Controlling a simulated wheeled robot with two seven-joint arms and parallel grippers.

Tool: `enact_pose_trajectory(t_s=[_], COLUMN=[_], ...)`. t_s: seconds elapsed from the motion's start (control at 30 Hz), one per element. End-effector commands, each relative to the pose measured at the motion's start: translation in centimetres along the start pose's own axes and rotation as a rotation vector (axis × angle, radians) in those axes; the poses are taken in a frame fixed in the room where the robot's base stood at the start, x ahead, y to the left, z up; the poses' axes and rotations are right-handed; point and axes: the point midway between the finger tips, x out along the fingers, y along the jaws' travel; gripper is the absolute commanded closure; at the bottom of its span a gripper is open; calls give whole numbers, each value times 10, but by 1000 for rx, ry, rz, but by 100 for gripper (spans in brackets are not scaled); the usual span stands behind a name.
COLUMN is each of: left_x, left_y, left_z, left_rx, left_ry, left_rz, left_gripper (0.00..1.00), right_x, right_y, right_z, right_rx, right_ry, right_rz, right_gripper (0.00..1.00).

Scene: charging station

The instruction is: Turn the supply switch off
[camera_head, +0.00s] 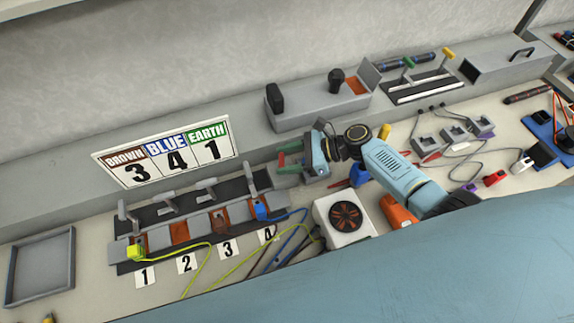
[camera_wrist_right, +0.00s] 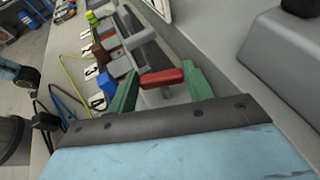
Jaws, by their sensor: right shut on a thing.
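The supply switch appears to be the lever with the red handle (camera_wrist_right: 161,77), seen between the green fingertips in the right wrist view. A bit of red also shows at the fingers in the head view (camera_head: 283,160). My right gripper (camera_head: 290,158) is shut on this handle, beside the right end of the numbered terminal row. The same gripper's green fingers (camera_wrist_right: 163,88) stand on both sides of the handle. The lever's base is mostly hidden by the gripper. My left gripper is not in view.
A terminal row (camera_head: 238,186) with grey levers holds yellow, brown and blue plugs. A sign (camera_head: 165,155) reads brown 3, blue 4, earth 1. A grey box (camera_head: 315,108) stands behind the gripper. A white fan unit (camera_head: 344,216) sits in front. An empty tray (camera_head: 71,262) lies left.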

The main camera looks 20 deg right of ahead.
Motion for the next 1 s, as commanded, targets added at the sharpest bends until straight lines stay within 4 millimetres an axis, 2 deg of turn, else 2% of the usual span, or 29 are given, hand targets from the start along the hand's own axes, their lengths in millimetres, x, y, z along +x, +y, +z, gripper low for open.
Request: enact_pose_trajectory(t_s=[0.03, 0.1, 0.4, 0.63, 1.0], left_x=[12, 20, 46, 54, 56], left_y=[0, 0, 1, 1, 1], left_z=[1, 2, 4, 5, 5], left_rx=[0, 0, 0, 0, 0], left_ry=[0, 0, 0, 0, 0], left_rz=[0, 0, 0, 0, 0], left_gripper=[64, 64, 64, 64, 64], right_x=[2, 2, 2, 2, 2], right_y=[-3, -4, -5, -5, -4], right_z=[-4, -4, -2, 0, 1], right_rx=[-19, -40, -111, -138, -146], right_ry=[-1, -1, -1, -1, -2], right_rz=[34, 87, 262, 329, 351], right_gripper=[72, 72, 72, 72, 72])
